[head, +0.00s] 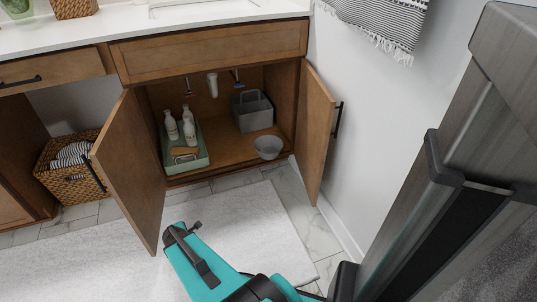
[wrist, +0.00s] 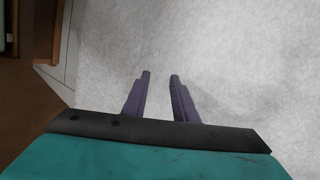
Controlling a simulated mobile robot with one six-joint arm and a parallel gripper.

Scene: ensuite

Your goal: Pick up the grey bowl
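The grey bowl (head: 268,147) sits upright on the floor of the open under-sink cabinet, at its front right edge in the head view. My gripper (wrist: 159,75) shows in the wrist view with its two fingers apart and nothing between them, above the pale rug. In the head view my teal arm is at the bottom middle, in front of the cabinet and well short of the bowl; the fingers are hard to make out there. The bowl is not in the wrist view.
The left cabinet door (head: 128,168) and right door (head: 315,130) stand open on either side. A green tray (head: 199,160) with white bottles (head: 171,127) is left of the bowl. A grey caddy (head: 253,112) stands behind it. The rug (head: 238,220) in front is clear.

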